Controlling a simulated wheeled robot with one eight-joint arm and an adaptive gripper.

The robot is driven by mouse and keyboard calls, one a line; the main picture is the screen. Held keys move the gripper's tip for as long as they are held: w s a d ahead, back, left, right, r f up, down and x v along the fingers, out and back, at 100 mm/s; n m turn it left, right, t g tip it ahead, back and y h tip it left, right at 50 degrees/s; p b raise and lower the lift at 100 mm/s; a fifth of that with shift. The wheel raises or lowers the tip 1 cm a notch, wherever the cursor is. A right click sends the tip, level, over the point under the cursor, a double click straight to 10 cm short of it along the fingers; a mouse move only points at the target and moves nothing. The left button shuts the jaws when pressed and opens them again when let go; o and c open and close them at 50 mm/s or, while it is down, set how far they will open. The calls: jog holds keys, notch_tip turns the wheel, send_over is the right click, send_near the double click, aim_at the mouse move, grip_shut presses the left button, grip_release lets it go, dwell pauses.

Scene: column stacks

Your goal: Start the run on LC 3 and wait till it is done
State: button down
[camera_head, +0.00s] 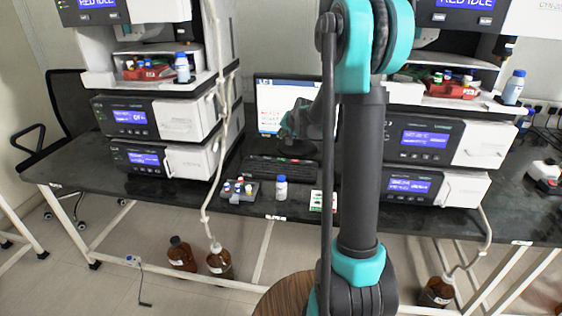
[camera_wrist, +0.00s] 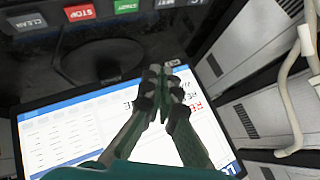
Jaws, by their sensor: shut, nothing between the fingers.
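A monitor (camera_head: 268,112) with a lit white and blue screen stands on the dark bench between two instrument stacks. Its screen (camera_wrist: 75,140) also shows in the wrist view, with large red lettering partly hidden by my fingers. My gripper (camera_head: 288,132) is in front of the monitor, and in the wrist view the fingers (camera_wrist: 165,76) are shut together and empty. A small button card (camera_head: 318,203) lies near the bench's front edge, partly hidden by my arm.
A black keyboard (camera_head: 275,170) lies before the monitor. A vial rack (camera_head: 238,190) and a white bottle (camera_head: 281,188) stand at the front. The left stack (camera_head: 188,119) and right stack (camera_head: 478,145) flank the workspace. Brown bottles (camera_head: 219,263) stand on the floor.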

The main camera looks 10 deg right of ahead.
aim_at(282, 160)
jog(key=shift+f, duration=4.4)
jog(key=shift+f, duration=0.15)
jog(key=shift+f, duration=0.25)
jog(key=shift+f, duration=0.4)
jog(key=shift+r, duration=0.85)
jog(key=shift+r, duration=2.5)
